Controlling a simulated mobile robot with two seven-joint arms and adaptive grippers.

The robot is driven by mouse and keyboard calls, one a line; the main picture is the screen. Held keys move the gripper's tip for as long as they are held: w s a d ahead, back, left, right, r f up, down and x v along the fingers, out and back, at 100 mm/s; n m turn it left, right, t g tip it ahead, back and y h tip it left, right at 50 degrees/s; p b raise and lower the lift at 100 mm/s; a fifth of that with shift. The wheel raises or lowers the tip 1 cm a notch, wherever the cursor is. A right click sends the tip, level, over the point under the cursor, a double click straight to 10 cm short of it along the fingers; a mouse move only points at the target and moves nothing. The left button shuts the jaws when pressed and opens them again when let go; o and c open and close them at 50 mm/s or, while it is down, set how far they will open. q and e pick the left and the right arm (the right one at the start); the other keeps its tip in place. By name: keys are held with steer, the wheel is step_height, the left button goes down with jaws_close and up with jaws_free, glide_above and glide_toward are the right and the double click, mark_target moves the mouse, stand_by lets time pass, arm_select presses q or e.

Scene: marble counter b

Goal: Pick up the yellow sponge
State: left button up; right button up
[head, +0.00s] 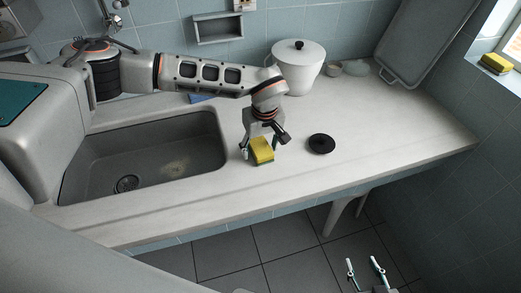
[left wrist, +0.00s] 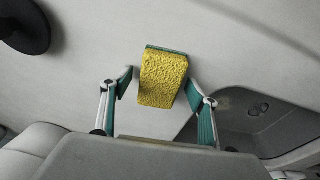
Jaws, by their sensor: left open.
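A yellow sponge (head: 262,151) with a green layer lies on the marble counter, just right of the sink. It also shows in the left wrist view (left wrist: 161,78), with its green edge at the far side. My left gripper (head: 261,149) is over the sponge with its fingers apart. In the left wrist view my left gripper (left wrist: 160,80) has one finger on each side of the sponge, with gaps visible at both sides. My right gripper (head: 366,268) is low at the bottom of the head view, above the floor, with its fingers spread and nothing between them.
The sink (head: 150,160) is left of the sponge. A round black object (head: 321,143) lies to its right. A white lidded pot (head: 299,69) stands behind. Another yellow sponge (head: 496,63) sits on the window ledge. The counter at right is clear.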

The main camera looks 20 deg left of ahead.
mark_target(261, 147)
arm_select(q)
steer(key=shift+f, duration=0.15)
steer(key=shift+c, duration=0.4)
steer(key=c, duration=0.9)
steer(key=shift+r, duration=0.45)
step_height(261, 147, up, 20)
steer(key=shift+f+b, duration=0.15)
steer(key=shift+b, duration=0.3)
